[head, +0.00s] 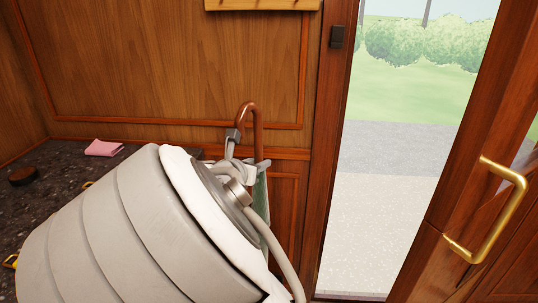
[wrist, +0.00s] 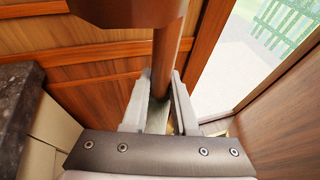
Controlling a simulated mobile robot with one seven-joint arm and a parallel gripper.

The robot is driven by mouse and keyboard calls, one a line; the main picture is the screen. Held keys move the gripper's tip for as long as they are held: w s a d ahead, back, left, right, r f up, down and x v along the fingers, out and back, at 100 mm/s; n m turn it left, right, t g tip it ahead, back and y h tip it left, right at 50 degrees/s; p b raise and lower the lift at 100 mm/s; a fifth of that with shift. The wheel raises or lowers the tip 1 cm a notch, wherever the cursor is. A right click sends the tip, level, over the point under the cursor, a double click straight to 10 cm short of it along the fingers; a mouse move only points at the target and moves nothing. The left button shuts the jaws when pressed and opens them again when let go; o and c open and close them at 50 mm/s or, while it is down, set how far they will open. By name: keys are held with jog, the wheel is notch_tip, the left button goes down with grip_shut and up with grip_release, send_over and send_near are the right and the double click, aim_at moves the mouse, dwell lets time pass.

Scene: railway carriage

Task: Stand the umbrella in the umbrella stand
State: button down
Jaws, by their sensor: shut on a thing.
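The umbrella has a brown hooked handle (head: 249,108) and a green canopy, partly hidden behind my arm. It hangs roughly upright in front of the wood-panelled wall, beside the doorway. My gripper (head: 247,163) is shut on the umbrella just below the hook. In the wrist view the two pale fingers (wrist: 159,100) close on either side of the brown shaft (wrist: 165,58), with the hook end close to the camera at the top. The umbrella's lower end is hidden. I cannot make out the umbrella stand in either view.
A dark speckled counter (head: 62,165) at the left holds a pink folded cloth (head: 103,148) and a dark round object (head: 23,176). An open doorway to the outside is right of the umbrella. A door with a brass handle (head: 513,205) stands at the right.

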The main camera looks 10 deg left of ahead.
jog(key=p, duration=0.4)
jog(key=shift+w+d+r, duration=0.1)
jog(key=shift+d+r, duration=0.05)
jog(key=shift+d, duration=0.1)
jog(key=shift+a+p, duration=0.1)
jog(key=shift+p, duration=0.95)
jog(key=shift+a+f+p, duration=0.15)
jog(key=shift+f+p, duration=0.2)
jog(key=shift+f, duration=0.15)
